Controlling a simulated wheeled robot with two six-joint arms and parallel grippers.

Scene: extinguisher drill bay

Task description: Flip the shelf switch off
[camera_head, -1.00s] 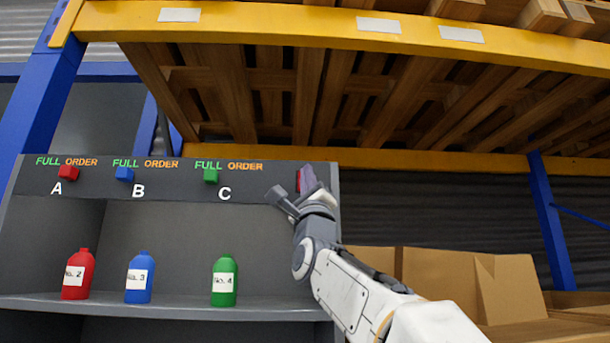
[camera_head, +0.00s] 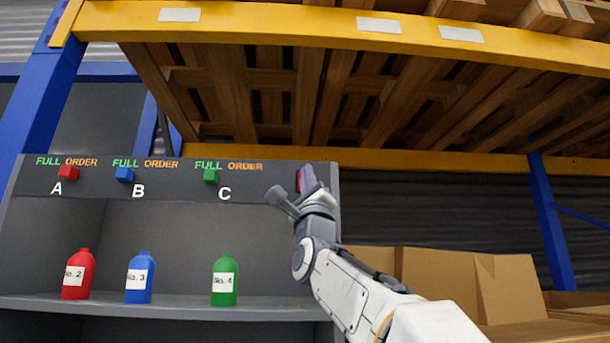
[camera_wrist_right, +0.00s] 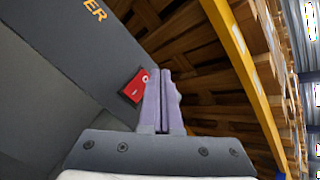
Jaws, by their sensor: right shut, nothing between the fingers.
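The shelf switch, a red rocker, sits at the right end of the grey shelf's top panel. In the right wrist view the switch (camera_wrist_right: 134,86) shows just left of my fingertips, with small white marks on its face. In the head view only a red sliver of the switch (camera_head: 299,181) shows beside the fingers. My right gripper (camera_head: 309,178) is shut and empty, right up at the switch; its closed purple-grey fingers also show in the wrist view (camera_wrist_right: 162,80). I cannot tell whether they touch the switch. My left gripper is not in view.
The grey shelf (camera_head: 270,302) holds a red bottle (camera_head: 79,274), a blue bottle (camera_head: 140,276) and a green bottle (camera_head: 224,280) below coloured blocks marked A, B and C. A yellow rack beam (camera_head: 300,27) runs overhead. Cardboard boxes (camera_head: 450,280) stand at right.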

